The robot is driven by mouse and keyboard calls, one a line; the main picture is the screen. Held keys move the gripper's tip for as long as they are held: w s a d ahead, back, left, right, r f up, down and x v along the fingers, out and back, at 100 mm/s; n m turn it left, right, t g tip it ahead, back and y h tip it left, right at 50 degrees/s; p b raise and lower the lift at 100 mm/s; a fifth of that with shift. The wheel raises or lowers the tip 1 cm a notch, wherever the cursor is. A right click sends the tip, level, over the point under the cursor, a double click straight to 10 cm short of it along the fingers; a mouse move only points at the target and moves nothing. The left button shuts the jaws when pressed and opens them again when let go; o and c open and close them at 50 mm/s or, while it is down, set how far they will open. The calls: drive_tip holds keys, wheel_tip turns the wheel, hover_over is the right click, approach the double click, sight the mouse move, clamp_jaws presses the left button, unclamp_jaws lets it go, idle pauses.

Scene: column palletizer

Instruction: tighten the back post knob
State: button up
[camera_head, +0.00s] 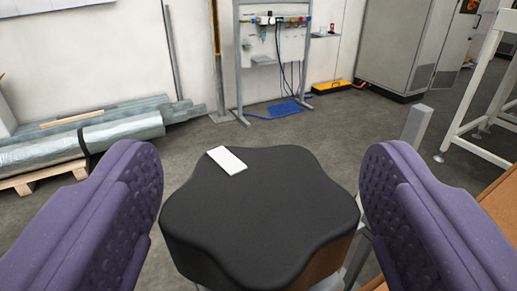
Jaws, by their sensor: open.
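A large black knob (262,215) with rounded lobes fills the lower middle of the head camera view. A white rectangular mark (227,160) lies on its top face, towards the far left lobe. My gripper (262,178) is open, with one purple padded finger on the left side of the knob and one on the right. The inner pads face the knob's sides and look very close to them; I cannot tell whether they touch. The knob's underside and whatever it is mounted on are mostly hidden.
A grey upright bar (416,126) stands behind the right finger. A brown surface (497,205) lies at the right edge. Further off are wrapped long goods (85,140) on a pallet, a stand with cables (278,50), a yellow case (331,87) and grey cabinets (405,45). Open floor lies between.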

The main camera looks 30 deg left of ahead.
drive_tip(key=c, duration=0.9)
